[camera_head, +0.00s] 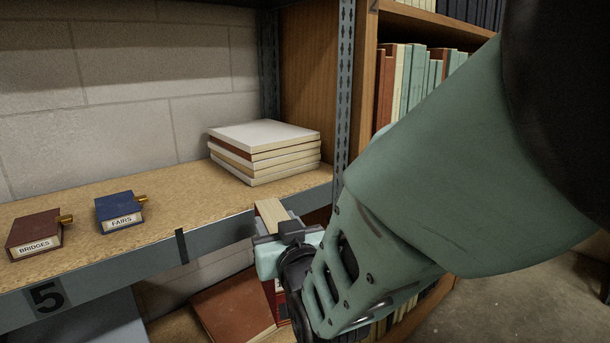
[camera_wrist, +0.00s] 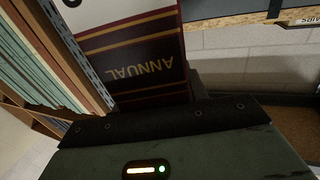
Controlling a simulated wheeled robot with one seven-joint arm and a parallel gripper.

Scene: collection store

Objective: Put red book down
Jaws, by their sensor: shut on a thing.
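My gripper (camera_head: 284,232) is shut on a red book, in front of the shelf's front edge. In the wrist view the book (camera_wrist: 140,68) shows a dark red face with gold bands, the upside-down word ANNUAL and a pale band. In the head view its cream page edge (camera_head: 270,212) rises just above the jaws, and a bit of red shows below. My arm and gripper hide much of it there. I cannot tell whether it touches the shelf edge.
The upper shelf (camera_head: 160,217) has bare board between the blue FAIRS box (camera_head: 120,207) and a stack of pale books (camera_head: 264,150). A BRIDGES box (camera_head: 34,233) sits left. A brown-red book (camera_head: 235,305) lies below. A metal upright (camera_head: 343,80) and bookcase stand right.

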